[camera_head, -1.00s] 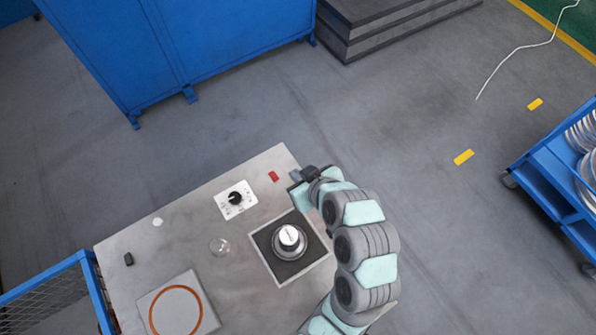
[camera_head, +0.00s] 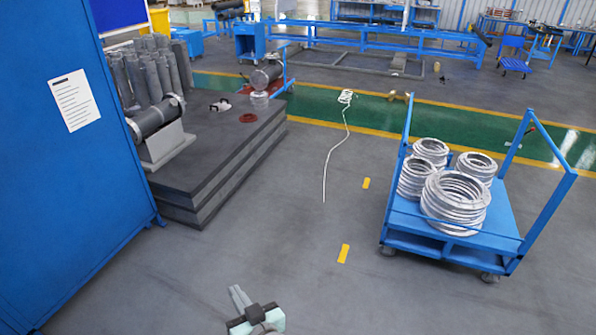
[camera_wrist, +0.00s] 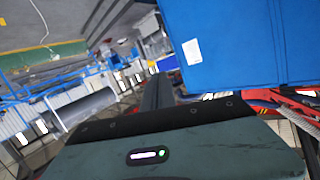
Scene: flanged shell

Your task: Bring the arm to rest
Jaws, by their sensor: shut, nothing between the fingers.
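My gripper (camera_head: 239,291) shows at the bottom edge of the head view, pointing up and to the left, with only the end of my arm in sight. Its fingers are together and hold nothing. In the wrist view the dark fingers (camera_wrist: 157,92) stand shut beyond the grey-green gripper body. The gripper is over bare floor and touches nothing that I can see. The work table is outside the head view now.
A tall blue cabinet (camera_head: 75,170) stands on the left. A blue cart (camera_head: 445,225) with metal coils (camera_head: 455,200) stands on the right.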

